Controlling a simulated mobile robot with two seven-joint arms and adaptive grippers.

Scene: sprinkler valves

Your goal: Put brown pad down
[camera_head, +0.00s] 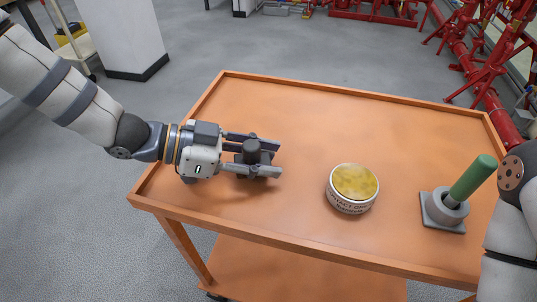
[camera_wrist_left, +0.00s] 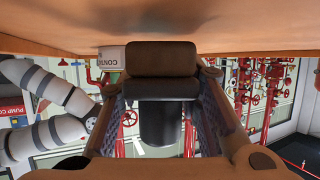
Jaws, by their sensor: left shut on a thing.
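The brown pad (camera_wrist_left: 163,58) shows in the wrist view as a dark brown block with a black cylindrical handle (camera_wrist_left: 160,122). My left gripper (camera_head: 262,156) is shut on the pad's handle, above the left part of the orange table. In the head view the pad (camera_head: 252,152) is a dark shape between the two fingers, mostly hidden by them. The pad faces the tabletop (camera_head: 300,112) and is close to it; I cannot tell whether it touches. My right gripper is out of view; only part of the right arm shows at the right edge.
A round tin (camera_head: 354,188) with a yellow top stands right of the gripper. A green-handled rod (camera_head: 472,178) leans in a grey holder (camera_head: 445,210) near the right end. The table has a raised rim (camera_head: 350,91). The back middle of the tabletop is clear.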

